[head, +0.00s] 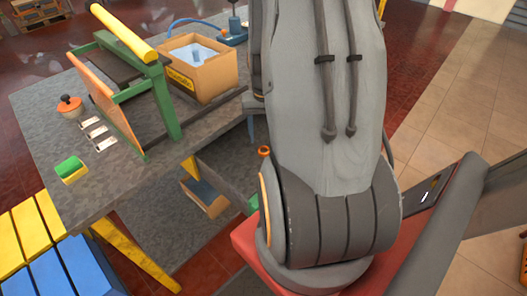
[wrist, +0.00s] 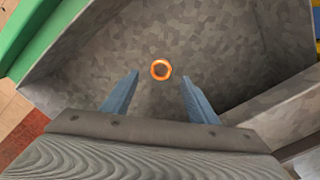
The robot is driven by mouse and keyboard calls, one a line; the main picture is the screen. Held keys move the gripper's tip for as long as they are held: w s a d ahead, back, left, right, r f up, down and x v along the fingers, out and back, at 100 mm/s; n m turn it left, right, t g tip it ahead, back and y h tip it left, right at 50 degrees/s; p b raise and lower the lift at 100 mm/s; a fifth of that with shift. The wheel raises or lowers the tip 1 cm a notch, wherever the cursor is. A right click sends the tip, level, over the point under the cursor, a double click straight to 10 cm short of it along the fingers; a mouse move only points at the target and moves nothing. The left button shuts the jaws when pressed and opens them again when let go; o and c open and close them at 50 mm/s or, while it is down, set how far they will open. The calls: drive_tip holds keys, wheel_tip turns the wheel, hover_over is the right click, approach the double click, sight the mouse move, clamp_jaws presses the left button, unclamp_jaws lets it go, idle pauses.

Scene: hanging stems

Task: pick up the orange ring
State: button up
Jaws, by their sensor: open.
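The orange ring (wrist: 153,70) shows in the wrist view near the middle, slightly above centre, against a grey mottled surface. It is seen end-on, with a darker centre. My gripper (wrist: 161,79) is open, with its two blue-grey fingers spread to the left and right of the ring's line. Nothing is between the fingers that I can see touching them. How far the ring lies beyond the fingertips I cannot tell. In the head view my arm hides the gripper. A small orange piece shows beside my arm there; I cannot tell whether it is the ring.
A grey table (head: 45,130) holds a cardboard box (head: 205,82), a green frame with a yellow bar (head: 124,32), an orange-lidded pot (head: 70,106) and a green-yellow block (head: 71,170). Grey panels edge the wrist view's right side.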

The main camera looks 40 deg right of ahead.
sight(264, 146)
drive_tip(key=shift+w+f+p, duration=0.15)
drive_tip(key=shift+f+p, duration=0.5)
drive_tip(key=shift+f, duration=2.4)
drive_tip(key=c, duration=1.1)
drive_tip(key=shift+r, duration=0.15)
